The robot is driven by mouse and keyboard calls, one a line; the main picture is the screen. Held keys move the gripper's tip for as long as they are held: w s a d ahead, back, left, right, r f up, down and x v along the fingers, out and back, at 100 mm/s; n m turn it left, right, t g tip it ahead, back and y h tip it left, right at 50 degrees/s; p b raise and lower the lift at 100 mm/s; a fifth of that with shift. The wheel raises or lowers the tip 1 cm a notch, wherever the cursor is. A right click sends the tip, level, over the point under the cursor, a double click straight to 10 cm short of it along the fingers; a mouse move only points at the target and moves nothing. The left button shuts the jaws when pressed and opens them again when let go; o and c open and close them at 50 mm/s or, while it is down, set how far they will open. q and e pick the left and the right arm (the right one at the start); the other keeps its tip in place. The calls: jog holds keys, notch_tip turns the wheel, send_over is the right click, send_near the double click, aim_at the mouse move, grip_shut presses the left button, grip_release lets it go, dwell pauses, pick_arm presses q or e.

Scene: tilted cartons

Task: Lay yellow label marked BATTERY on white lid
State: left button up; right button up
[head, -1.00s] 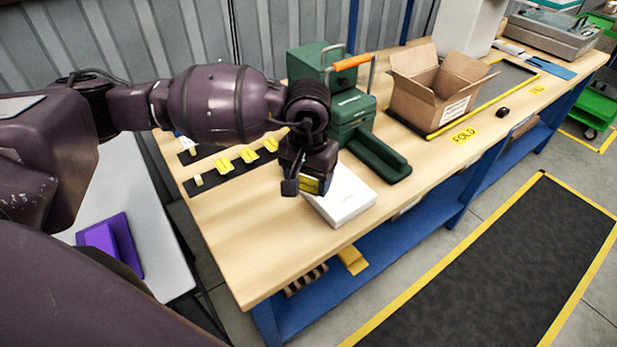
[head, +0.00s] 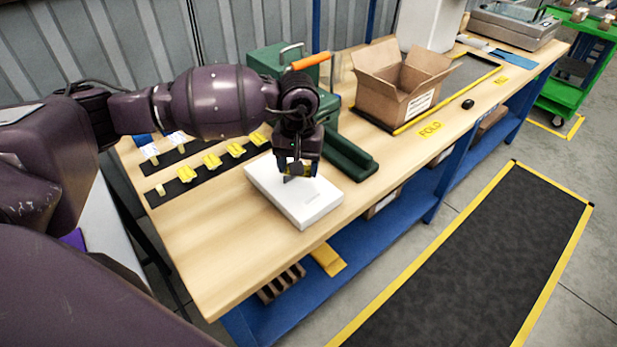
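The white box with its flat white lid (head: 310,208) lies near the front edge of the wooden bench. My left gripper (head: 297,175) points down over the far part of this lid. More yellow labels (head: 212,161) sit in a row on a black strip to the left. My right gripper is not in view.
A green case (head: 265,63) with an orange-handled tool stands behind the gripper. An open carton (head: 395,88) stands farther right. Bare bench (head: 215,235) lies left of the lid.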

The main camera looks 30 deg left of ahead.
pick_arm(q)
jog(key=w+a+n, duration=0.2)
jog(key=a+n, duration=0.1)
jog(key=w+a+f+n, duration=0.1)
jog(key=w+a+n, duration=0.2)
jog(key=a, duration=0.1)
jog(key=w+a+f+n, duration=0.1)
jog(key=w+a+n, duration=0.1)
jog(key=a, duration=0.2)
jog(key=shift+w+a+n+b, duration=0.1)
jog(key=shift+w+n+b, duration=0.05)
jog(key=shift+n+b, duration=0.2)
jog(key=shift+w+a+n, duration=0.1)
jog(key=shift+a+n, duration=0.05)
jog(key=shift+n, duration=0.6)
jog(key=shift+f+b, duration=0.35)
jog(key=shift+f, duration=0.9)
jog(key=shift+f+b, duration=0.55)
jog(key=shift+f, duration=1.7)
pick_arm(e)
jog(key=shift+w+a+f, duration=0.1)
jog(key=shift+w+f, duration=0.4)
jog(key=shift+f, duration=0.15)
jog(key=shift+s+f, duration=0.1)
